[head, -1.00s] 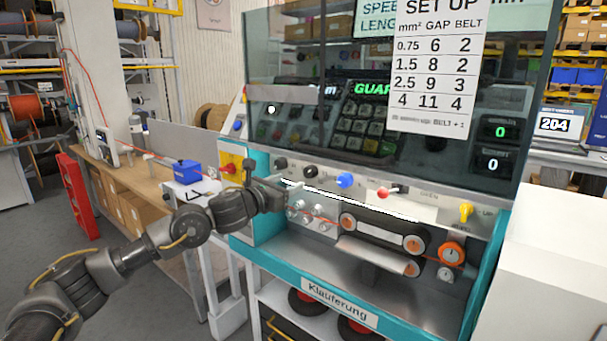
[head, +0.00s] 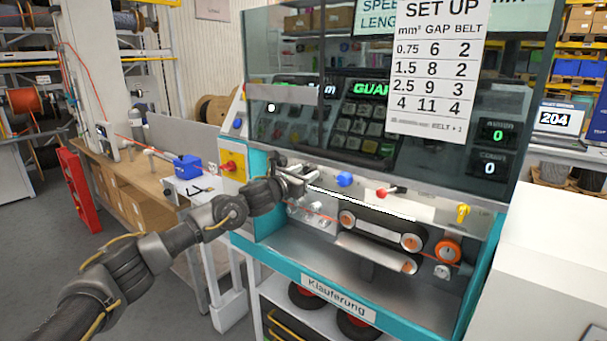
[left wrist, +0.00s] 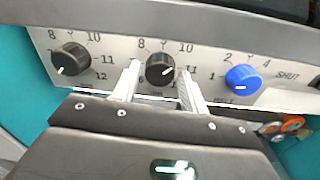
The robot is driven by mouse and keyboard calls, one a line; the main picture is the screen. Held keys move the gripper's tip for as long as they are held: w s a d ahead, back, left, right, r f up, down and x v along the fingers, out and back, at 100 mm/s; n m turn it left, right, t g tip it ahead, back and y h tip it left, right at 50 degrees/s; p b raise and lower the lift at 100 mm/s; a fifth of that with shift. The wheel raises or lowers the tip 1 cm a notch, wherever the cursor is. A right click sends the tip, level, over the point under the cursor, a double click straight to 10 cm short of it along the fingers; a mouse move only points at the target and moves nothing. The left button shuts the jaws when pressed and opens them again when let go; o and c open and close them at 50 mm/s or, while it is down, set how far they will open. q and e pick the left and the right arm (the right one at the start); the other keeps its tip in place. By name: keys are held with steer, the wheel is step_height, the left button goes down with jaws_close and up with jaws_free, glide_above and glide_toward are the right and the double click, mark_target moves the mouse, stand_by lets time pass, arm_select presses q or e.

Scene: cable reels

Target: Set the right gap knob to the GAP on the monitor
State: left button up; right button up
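The right gap knob (left wrist: 160,69) is black with a white mark that points to the lower right in the left wrist view. The 8, 10 and 11 of its scale show; a finger covers part of the scale. My left gripper (left wrist: 158,76) is open, one finger on each side of this knob; contact is unclear. In the head view my left gripper (head: 303,176) is at the panel and hides the black knobs. The left gap knob (left wrist: 70,59) has its mark to the lower left. The monitor (head: 363,115) shows partly hidden green text; I cannot read a GAP there. My right gripper is out of view.
A blue knob (left wrist: 242,78) is right of the gap knobs. A red knob (head: 384,193) and yellow knob (head: 463,212) are farther right. The set-up sheet (head: 437,70) lists GAP 6, 8, 9 and 11. Belts (head: 383,229) run below the panel.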

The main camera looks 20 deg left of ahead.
arm_select(q)
steer(key=c, duration=0.7)
steer(key=shift+o, duration=0.2)
